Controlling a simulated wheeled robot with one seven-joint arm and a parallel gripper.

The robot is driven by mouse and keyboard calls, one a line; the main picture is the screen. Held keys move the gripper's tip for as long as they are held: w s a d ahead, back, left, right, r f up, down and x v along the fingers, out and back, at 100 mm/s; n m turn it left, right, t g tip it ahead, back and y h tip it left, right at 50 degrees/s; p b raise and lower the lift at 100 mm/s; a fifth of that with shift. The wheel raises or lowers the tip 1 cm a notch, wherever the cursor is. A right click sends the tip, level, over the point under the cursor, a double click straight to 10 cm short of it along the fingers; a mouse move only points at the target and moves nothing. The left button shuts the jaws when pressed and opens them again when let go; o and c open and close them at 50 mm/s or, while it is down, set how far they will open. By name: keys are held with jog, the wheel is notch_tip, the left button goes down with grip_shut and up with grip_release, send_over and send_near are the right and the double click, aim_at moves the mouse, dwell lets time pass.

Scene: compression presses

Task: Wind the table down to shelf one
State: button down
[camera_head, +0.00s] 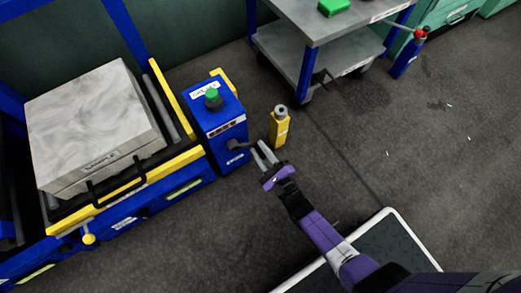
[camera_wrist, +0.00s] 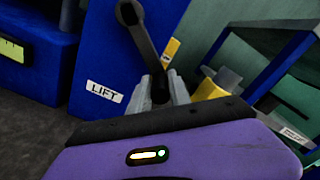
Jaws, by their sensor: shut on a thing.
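A blue control box (camera_head: 222,125) with a green knob on top stands at the right end of the press. In the wrist view its side carries a LIFT label (camera_wrist: 104,91). A dark crank (camera_wrist: 139,35) sticks out from this side; it also shows in the head view (camera_head: 236,145). My gripper (camera_head: 262,152) is at the crank's outer end, fingers closed on its handle, which the fingers (camera_wrist: 164,88) mostly hide. A grey cart with a blue frame (camera_head: 330,20) stands at the back. I cannot tell which surface is shelf one.
A pale block labelled SAMPLE (camera_head: 90,115) rests on the press bed, behind a yellow rail (camera_head: 150,178). A yellow post (camera_head: 279,128) stands close beside my gripper. A blue post with a red top (camera_head: 408,55) stands right of the cart.

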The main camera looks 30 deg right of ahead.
jog(key=shift+d+r+n+p, duration=0.2)
jog(key=shift+r+n+p, duration=0.1)
jog(key=shift+r+p, duration=0.1)
dwell(0.8)
